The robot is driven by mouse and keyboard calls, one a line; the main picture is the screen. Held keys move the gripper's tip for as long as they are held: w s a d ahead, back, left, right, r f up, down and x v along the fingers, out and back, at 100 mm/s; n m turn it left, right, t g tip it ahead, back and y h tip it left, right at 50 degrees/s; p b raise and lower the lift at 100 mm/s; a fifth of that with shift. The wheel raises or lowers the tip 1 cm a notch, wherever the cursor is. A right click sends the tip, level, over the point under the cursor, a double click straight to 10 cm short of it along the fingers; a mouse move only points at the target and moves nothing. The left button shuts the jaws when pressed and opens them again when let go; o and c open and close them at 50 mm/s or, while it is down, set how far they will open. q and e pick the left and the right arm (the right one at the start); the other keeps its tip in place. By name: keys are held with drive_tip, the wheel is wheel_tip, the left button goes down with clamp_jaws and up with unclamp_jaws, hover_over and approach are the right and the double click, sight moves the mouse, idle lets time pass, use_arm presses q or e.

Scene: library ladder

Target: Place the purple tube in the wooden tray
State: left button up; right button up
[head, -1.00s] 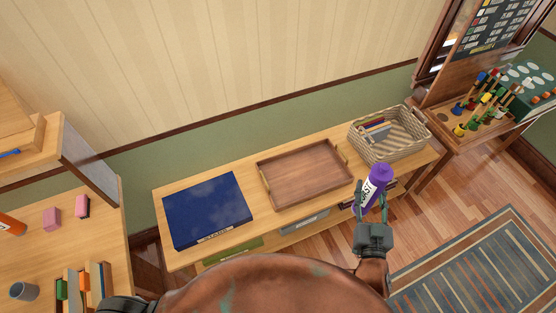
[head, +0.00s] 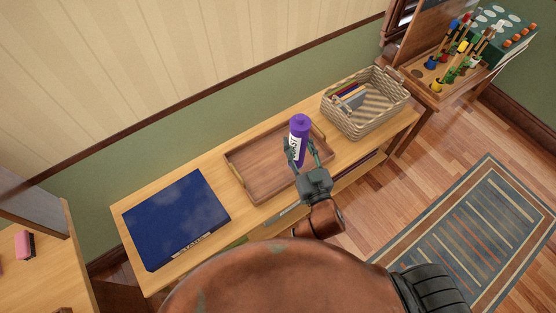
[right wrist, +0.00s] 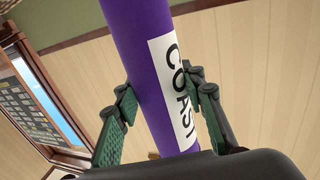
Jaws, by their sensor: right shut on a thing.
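The purple tube (head: 301,124) has a white label and is held upright in my right gripper (head: 304,158). In the head view it overlaps the right part of the wooden tray (head: 252,182), and I cannot tell its height above it. The tray is brown, shallow and empty where visible; its right side is partly hidden by the tube and gripper. In the right wrist view the purple tube (right wrist: 140,60) with its "COAST" label stands between the two green-padded fingers of the right gripper (right wrist: 160,105), which are closed on it. My left gripper is not in view.
A dark blue box (head: 175,220) lies left of the tray on the wooden bench (head: 140,210). A wicker basket (head: 385,122) with books stands to the right. A striped rug (head: 470,245) lies on the floor. A desk (head: 45,265) with a pink block is at left.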

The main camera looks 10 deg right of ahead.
use_arm(q)
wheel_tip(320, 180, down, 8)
drive_tip(key=b, duration=0.9)
use_arm(e)
drive_tip(key=w+a+f, duration=0.2)
drive_tip(key=w+f, duration=0.3)
drive_tip(key=f, duration=0.7)
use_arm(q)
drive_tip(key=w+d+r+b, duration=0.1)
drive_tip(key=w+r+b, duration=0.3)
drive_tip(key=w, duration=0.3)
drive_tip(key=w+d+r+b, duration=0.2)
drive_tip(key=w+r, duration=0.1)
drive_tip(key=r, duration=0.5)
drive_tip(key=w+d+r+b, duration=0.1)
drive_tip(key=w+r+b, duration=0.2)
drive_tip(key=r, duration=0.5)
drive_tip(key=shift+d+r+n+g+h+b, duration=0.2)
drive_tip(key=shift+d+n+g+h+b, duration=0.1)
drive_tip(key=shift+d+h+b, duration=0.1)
use_arm(e)
drive_tip(key=w+d+f, duration=0.3)
drive_tip(key=w+f, duration=0.3)
drive_tip(key=w+d+f, duration=0.4)
drive_tip(key=w+f, duration=0.2)
drive_tip(key=f, duration=0.1)
drive_tip(key=shift+d+f+n+y, duration=0.15)
drive_tip(key=shift+d+n+y, duration=0.15)
drive_tip(key=shift+y, duration=0.1)
drive_tip(key=shift+f, duration=0.1)
